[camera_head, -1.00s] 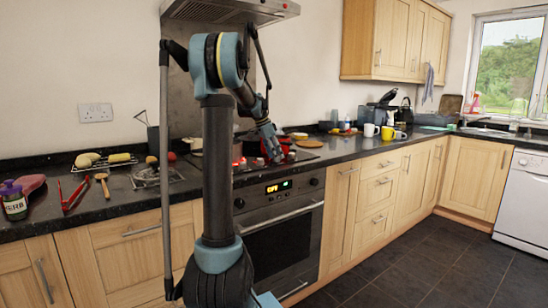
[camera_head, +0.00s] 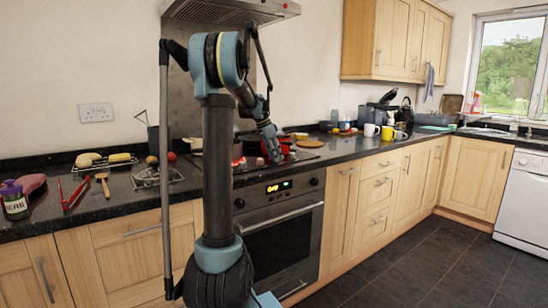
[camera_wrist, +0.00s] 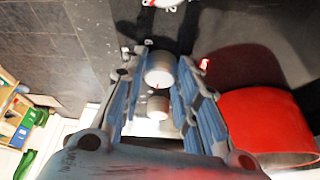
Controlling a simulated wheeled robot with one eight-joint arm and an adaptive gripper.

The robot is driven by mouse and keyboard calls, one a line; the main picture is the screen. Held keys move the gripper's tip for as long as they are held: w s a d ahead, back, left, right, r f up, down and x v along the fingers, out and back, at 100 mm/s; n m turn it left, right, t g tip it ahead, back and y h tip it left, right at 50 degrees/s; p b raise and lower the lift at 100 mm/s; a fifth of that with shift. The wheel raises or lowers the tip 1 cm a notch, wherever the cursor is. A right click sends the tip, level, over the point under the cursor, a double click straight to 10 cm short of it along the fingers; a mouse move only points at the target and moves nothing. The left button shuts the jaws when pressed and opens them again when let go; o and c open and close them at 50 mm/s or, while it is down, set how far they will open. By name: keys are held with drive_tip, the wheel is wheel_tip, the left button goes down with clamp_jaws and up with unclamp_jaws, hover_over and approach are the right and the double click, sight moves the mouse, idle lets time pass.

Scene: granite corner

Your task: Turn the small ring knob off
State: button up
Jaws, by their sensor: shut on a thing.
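Two silver round knobs stand in a row on the hob between my fingers in the wrist view: a larger-looking one (camera_wrist: 158,68) by the fingertips and another (camera_wrist: 157,105) nearer my palm. My gripper (camera_wrist: 160,72) is shut on a knob, with blue-grey fingers on either side; which of the two it grips is hard to tell. Part of another knob (camera_wrist: 164,3) with red marks shows at the top edge. In the head view my gripper (camera_head: 275,153) reaches down to the black hob, and the knobs are mostly hidden. Which knob is the small ring one is unclear.
A red pot (camera_wrist: 264,122) stands close beside my right finger. A small red sign (camera_wrist: 204,63) glows on the hob. The oven (camera_head: 280,240) is below. Yellow and white mugs (camera_head: 387,132) stand farther right. Tongs (camera_head: 72,194) and a wooden mallet (camera_head: 102,184) lie left.

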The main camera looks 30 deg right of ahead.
drive_tip(key=n+t, duration=0.1)
drive_tip(key=n, duration=0.2)
drive_tip(key=n+t, duration=0.1)
drive_tip(key=n, duration=0.2)
drive_tip(key=shift+s+d, duration=0.1)
drive_tip(key=n+t, duration=0.1)
drive_tip(key=n, duration=0.2)
drive_tip(key=n+t+y, duration=0.1)
drive_tip(key=n, duration=0.2)
drive_tip(key=shift+y, duration=0.3)
idle(0.3)
drive_tip(key=o, duration=1)
drive_tip(key=shift+s, duration=0.1)
drive_tip(key=shift+o, duration=0.2)
